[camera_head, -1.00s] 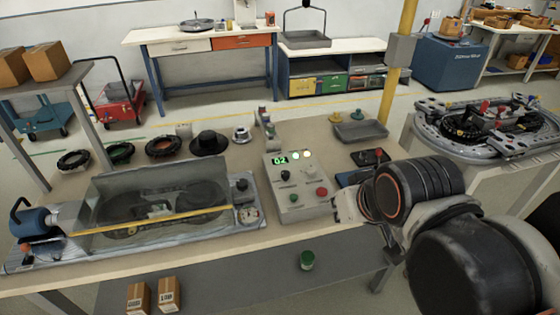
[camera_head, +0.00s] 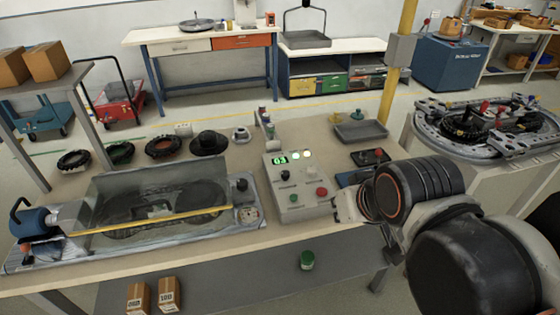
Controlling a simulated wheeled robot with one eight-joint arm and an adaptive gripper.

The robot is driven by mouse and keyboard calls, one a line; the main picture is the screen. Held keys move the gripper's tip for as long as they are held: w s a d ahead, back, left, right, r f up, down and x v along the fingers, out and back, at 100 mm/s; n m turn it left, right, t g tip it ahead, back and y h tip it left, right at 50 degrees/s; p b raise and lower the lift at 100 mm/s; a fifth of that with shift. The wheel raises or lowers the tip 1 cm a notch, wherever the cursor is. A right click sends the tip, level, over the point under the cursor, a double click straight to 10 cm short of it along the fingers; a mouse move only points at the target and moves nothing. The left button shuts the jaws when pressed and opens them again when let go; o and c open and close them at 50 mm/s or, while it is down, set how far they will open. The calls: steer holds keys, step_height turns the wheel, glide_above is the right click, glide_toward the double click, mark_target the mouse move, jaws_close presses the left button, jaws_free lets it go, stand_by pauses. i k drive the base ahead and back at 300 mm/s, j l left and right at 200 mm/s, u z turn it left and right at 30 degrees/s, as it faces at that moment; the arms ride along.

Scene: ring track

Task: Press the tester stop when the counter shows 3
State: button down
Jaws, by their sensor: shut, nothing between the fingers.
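The grey control box (camera_head: 300,212) stands on the workbench at the middle of the head view. Its green counter display (camera_head: 279,160) reads 03, and two lamps beside it are lit. A red button (camera_head: 321,191), likely the stop, is at the lower right of its face. A green button (camera_head: 293,197) is at the lower left. The tester (camera_head: 150,212), with a clear cover and a yellow bar, lies to the left. My gripper (camera_head: 343,207) is shut and empty just right of the box, close to the red button. My arm partly hides it, and contact cannot be told.
A small dark box with a red button (camera_head: 378,153) sits behind my arm. A grey tray (camera_head: 361,131) is at the bench's back right. Several black rings and a black hub (camera_head: 209,143) line the back edge. A ring track (camera_head: 490,125) stands on another table at right.

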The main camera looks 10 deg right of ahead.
mark_target(320, 191)
steer(key=i+j+z, duration=0.1)
steer(key=j+z, duration=0.15)
steer(key=j, duration=0.45)
steer(key=j+z, duration=0.3)
steer(key=j, duration=0.4)
steer(key=i, duration=0.05)
